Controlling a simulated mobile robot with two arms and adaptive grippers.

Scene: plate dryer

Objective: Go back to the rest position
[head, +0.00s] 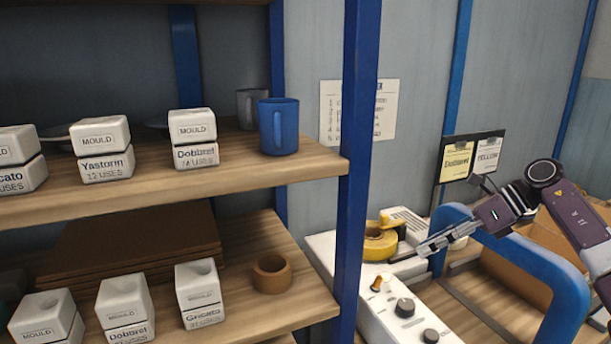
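My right gripper (409,253) comes in from the right, with its grey fingers pointing left. In the picture its fingertips lie over the white machine, close to a yellow roll (379,243). I see the fingers nearly side-on, so I cannot tell whether they are open or shut, or whether they touch anything. No held object shows. My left gripper is not in view.
A blue-post shelf (358,140) on the left carries white mould blocks (101,135), a blue mug (278,126) and a brown ring (272,273). A white machine with knobs (385,313) and a blue frame (535,265) stand at the right, near my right arm.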

